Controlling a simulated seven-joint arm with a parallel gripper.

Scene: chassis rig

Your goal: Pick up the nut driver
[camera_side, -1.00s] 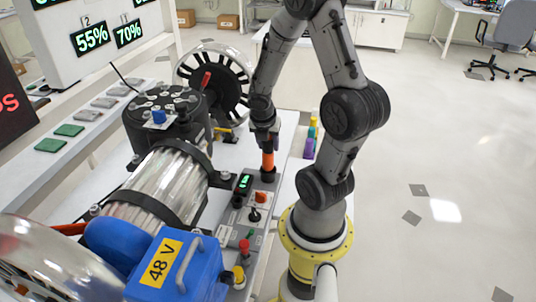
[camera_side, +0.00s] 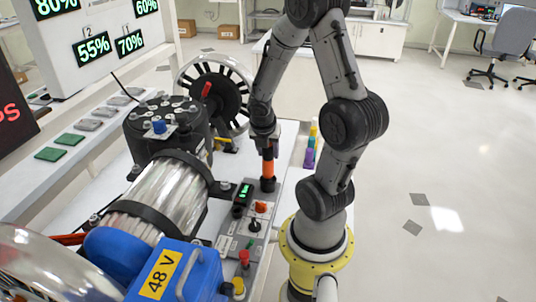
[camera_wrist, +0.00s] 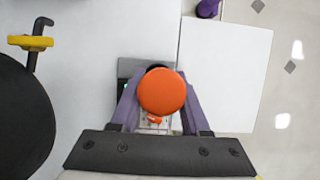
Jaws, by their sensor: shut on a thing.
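The nut driver has an orange handle (camera_side: 268,167) and stands upright at the far end of the grey control panel. A black part shows at its foot; I cannot tell whether it is a holder or part of the tool. My gripper (camera_side: 266,148) points down from above with its jaws around the top of the handle. In the wrist view the round orange handle end (camera_wrist: 162,93) sits between the two purple-grey fingers of my gripper (camera_wrist: 161,97), which are shut on it. The shaft and tip are hidden.
The grey control panel (camera_side: 238,222) carries a green display, a red knob and buttons. A black cylindrical housing (camera_side: 165,135) and a large spoked wheel (camera_side: 213,92) stand to the left. A blue 48 V box (camera_side: 190,280) is in front.

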